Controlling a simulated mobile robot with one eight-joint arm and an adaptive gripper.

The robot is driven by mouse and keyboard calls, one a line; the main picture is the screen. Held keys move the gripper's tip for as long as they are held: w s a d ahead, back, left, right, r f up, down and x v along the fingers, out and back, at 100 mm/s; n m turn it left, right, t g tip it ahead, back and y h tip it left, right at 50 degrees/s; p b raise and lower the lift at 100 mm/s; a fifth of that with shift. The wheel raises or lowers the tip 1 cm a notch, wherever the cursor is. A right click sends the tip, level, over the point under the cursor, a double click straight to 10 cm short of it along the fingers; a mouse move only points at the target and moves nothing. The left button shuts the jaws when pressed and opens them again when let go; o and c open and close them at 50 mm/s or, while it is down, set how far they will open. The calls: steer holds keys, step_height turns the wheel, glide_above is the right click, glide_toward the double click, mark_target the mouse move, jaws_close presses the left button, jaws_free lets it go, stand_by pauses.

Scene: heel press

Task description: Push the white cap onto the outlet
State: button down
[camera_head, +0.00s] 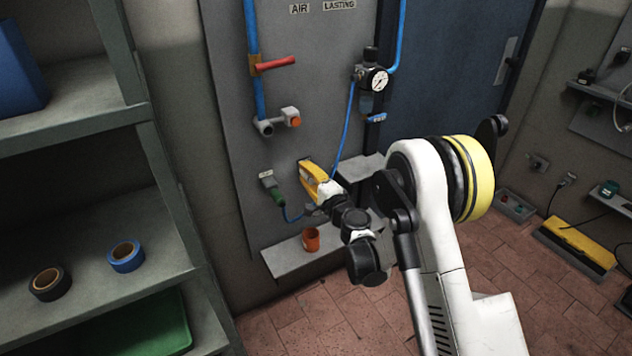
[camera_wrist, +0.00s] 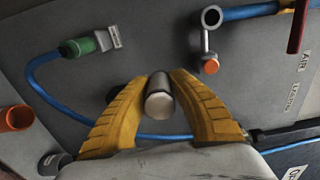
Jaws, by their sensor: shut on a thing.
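My gripper (camera_wrist: 162,82) has yellow ribbed fingers and is shut on a short cylinder, which seems to be the white cap (camera_wrist: 160,104). The cap's pale round end faces the wrist camera and its side looks grey. In the head view my gripper (camera_head: 304,165) is in front of the grey panel, and the cap cannot be made out there. The outlet (camera_wrist: 212,17) seems to be the open grey pipe end under the blue pipe; in the head view it (camera_head: 264,127) is up and left of my gripper. The cap is apart from it.
An orange-tipped fitting (camera_wrist: 210,65) sticks out beside the outlet. A red-handled valve (camera_head: 275,64) is above it. A green connector (camera_head: 275,191) with a blue hose hangs left of my gripper. An orange cup (camera_head: 311,239) stands on the ledge below. A gauge (camera_head: 377,79) is at the upper right.

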steer(key=p, duration=0.5)
glide_toward(266, 128)
steer(key=shift+s, duration=0.75)
steer(key=shift+d, duration=0.45)
steer(key=shift+b+x, duration=0.35)
steer(key=shift+x, duration=2.15)
steer(key=shift+b, duration=0.7)
steer(key=shift+x, duration=1.5)
steer(key=c, duration=1.2)
jaws_free()
